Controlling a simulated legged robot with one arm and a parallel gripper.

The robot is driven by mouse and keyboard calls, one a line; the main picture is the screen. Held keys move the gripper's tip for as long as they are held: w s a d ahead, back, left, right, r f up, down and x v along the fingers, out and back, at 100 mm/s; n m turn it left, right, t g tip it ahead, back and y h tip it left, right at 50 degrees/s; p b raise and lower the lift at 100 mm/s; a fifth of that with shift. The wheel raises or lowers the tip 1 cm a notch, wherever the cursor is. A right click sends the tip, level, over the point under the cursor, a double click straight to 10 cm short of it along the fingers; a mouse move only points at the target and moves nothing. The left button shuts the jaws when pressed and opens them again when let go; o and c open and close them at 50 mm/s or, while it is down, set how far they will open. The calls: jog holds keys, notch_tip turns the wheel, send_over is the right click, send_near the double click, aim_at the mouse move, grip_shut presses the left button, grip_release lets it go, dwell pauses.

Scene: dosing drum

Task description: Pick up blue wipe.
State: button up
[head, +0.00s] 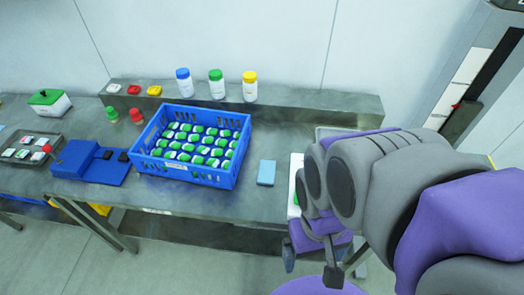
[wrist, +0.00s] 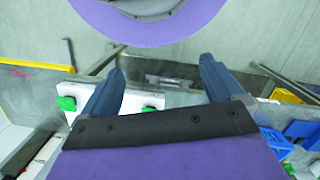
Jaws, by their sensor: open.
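The blue wipe (head: 266,173) is a small light-blue rectangle lying flat on the grey bench, right of the blue crate, in the head view. I cannot make it out in the wrist view. My gripper (head: 322,262) is low at the bench's front edge, to the right of the wipe and nearer to me, apart from it. In the wrist view my gripper (wrist: 161,70) has its two dark-blue fingers wide apart with nothing held between them.
A blue crate (head: 184,172) full of green-and-white containers stands left of the wipe. A white board (head: 296,187) lies to its right, partly hidden by my arm. Bottles with blue (head: 184,84), green (head: 216,85) and yellow (head: 249,88) caps stand on the back shelf.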

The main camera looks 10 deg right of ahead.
dwell(0.3)
jog(key=shift+o, duration=0.6)
jog(key=m+t+b, duration=0.2)
jog(key=m+b, duration=0.1)
jog(key=m, duration=0.1)
send_over(267, 171)
notch_tip(267, 171, down, 13)
notch_tip(267, 171, down, 10)
jog(key=shift+f+b, duration=0.15)
jog(key=shift+b, duration=0.9)
jog(key=shift+w+f+b, duration=0.1)
jog(key=shift+f+b, duration=0.9)
jog(key=shift+f, duration=2.15)
jog(key=shift+r, duration=0.1)
